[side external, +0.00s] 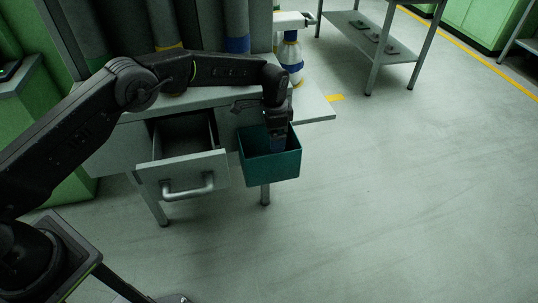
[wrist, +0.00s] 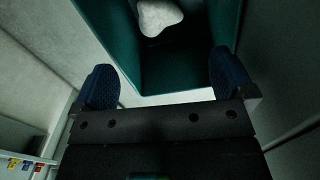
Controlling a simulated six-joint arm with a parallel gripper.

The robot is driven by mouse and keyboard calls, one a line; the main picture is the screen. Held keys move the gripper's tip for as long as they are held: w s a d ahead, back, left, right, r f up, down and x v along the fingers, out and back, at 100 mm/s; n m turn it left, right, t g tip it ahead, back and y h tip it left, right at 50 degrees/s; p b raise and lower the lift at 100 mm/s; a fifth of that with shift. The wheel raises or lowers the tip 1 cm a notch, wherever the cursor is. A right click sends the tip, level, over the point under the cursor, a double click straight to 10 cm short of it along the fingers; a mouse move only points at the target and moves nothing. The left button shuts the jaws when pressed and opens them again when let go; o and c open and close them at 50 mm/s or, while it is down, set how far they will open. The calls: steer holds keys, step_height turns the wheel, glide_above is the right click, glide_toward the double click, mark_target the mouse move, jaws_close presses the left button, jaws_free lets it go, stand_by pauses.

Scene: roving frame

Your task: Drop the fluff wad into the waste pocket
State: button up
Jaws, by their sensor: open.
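The waste pocket (side external: 271,168) is a teal open-topped box at the front right of the workbench, beside the pulled-out drawer. My gripper (side external: 277,140) points down at the mouth of the pocket, with its fingertips partly hidden by the pocket's wall. In the wrist view, the two dark blue finger pads of my gripper (wrist: 165,88) are spread wide apart with nothing between them. The fluff wad (wrist: 160,16) is a whitish rounded lump at the top of the wrist view. It shows inside the teal walls of the pocket (wrist: 185,68), beyond the fingers and apart from them.
An open drawer (side external: 183,172) with a grey handle juts out left of the pocket. A white and blue bottle-like object (side external: 291,58) stands behind my wrist. A grey shelf table (side external: 372,38) stands at the back right. The floor at right is clear.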

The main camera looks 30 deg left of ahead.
step_height(320, 180, up, 14)
stand_by(0.6)
steer(key=shift+f, duration=0.1)
steer(key=s+a+r+n+t, duration=0.1)
steer(key=s+a+r+n, duration=0.1)
steer(key=s+a+r, duration=0.4)
steer(key=s+a+r+n+t, duration=0.2)
steer(key=s+r+n, duration=0.1)
steer(key=s+r, duration=0.65)
steer(key=s+a+f+n+t, duration=0.1)
steer(key=s+a+n, duration=0.1)
steer(key=s, duration=0.9)
steer(key=s+a+f+n+t, duration=0.1)
steer(key=s+a+f+n, duration=0.1)
steer(key=s, duration=0.9)
steer(key=shift+s+a+f+n+t, duration=0.3)
steer(key=shift+a+n, duration=0.2)
steer(key=shift+a, duration=0.35)
